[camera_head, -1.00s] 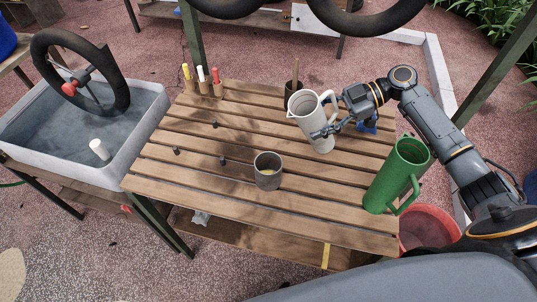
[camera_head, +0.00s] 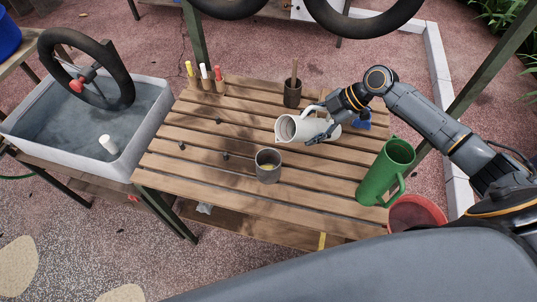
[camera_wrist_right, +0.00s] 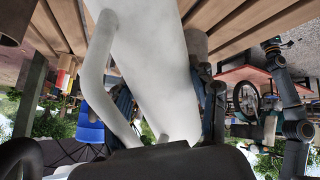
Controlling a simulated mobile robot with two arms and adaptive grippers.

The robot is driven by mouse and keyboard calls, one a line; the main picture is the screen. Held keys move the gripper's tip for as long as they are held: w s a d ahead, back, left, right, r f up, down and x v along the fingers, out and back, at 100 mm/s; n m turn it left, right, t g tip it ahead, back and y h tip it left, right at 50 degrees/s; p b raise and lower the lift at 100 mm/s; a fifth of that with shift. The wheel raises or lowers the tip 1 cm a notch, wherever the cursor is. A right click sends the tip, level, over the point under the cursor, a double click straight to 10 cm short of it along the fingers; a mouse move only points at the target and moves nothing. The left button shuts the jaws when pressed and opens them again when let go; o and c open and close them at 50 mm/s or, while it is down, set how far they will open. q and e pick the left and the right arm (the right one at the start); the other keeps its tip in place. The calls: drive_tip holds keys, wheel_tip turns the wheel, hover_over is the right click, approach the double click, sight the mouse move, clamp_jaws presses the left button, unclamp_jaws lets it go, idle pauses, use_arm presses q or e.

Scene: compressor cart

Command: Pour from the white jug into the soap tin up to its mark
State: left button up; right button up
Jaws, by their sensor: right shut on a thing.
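The white jug (camera_head: 303,128) is tilted well over to the left above the slatted table. Its mouth faces left and down, up and to the right of the soap tin. My right gripper (camera_head: 322,126) is shut on the jug; the jug's body and handle fill much of the right wrist view (camera_wrist_right: 150,70). The grey soap tin (camera_head: 268,168) stands upright on the table, with something yellowish inside. No stream between jug and tin can be made out. My left gripper is not in view.
A green jug (camera_head: 387,172) stands at the table's right edge. A dark pot with a stick (camera_head: 292,92) is behind the white jug, with a blue object (camera_head: 362,120) to its right. Several markers (camera_head: 204,76) stand at the back left.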

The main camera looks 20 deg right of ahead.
drive_tip(key=shift+f+h+p, duration=0.35)
drive_tip(key=shift+f+h, duration=0.4)
drive_tip(key=shift+h, duration=0.05)
idle(0.7)
drive_tip(key=shift+a+r+n+t+h+p, duration=0.1)
drive_tip(key=shift+r+n+t+h+p, duration=0.25)
drive_tip(key=shift+r+h+p, duration=0.35)
idle(2.2)
drive_tip(key=shift+s+a+h+p, duration=0.1)
drive_tip(key=shift+a+h+p, duration=0.25)
drive_tip(key=shift+p, duration=0.35)
idle(0.9)
drive_tip(key=shift+d, duration=0.1)
